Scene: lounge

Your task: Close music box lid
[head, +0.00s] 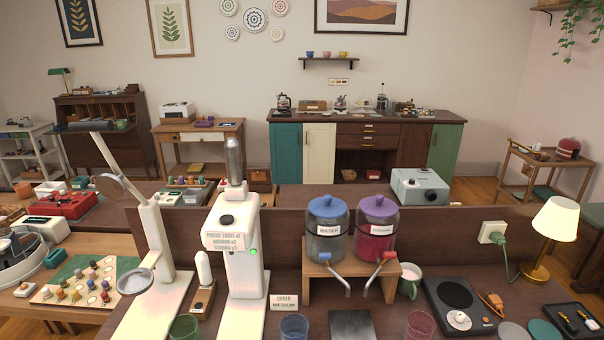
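I cannot make out a music box or an open lid for certain in the head view. A small brown box (312,105) on the far counter is too small to identify. A red box-like item (62,205) sits on the left table, and a pale blue-grey box-like device (420,186) stands on the middle table; I cannot tell that either is a music box. My gripper is not in view.
Close in front, a desk holds a white press machine (235,245), a magnifier stand (155,240), two jars on a wooden stand (318,272), a turntable-like device (458,300) and a lamp (556,222). A long cabinet (318,150) lines the back wall. Floor shows between the furniture.

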